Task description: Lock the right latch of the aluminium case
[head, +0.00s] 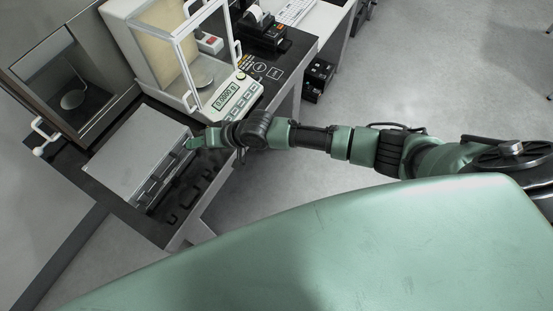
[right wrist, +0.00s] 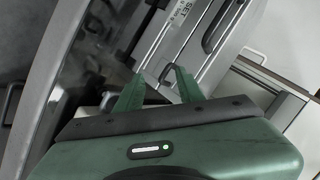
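The aluminium case (head: 135,150) lies shut on the dark tabletop at the left of the head view, its front side facing the lower right. Dark latch and handle parts show along that front (head: 152,186). My right gripper (head: 190,143) is at the upper right end of the front, where it covers the right latch area. In the right wrist view its two green fingers (right wrist: 155,74) stand apart with a gap between the tips, close to a silver edge with a black handle (right wrist: 216,28). Whether they touch the latch is unclear. My left gripper is out of view.
A balance (head: 238,95) with a glass draft shield stands just beyond the case. A glass-fronted box (head: 72,90) is behind it at the left. Black bracket-like parts (head: 188,198) lie along the table's front. Open floor (head: 290,195) lies to the right.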

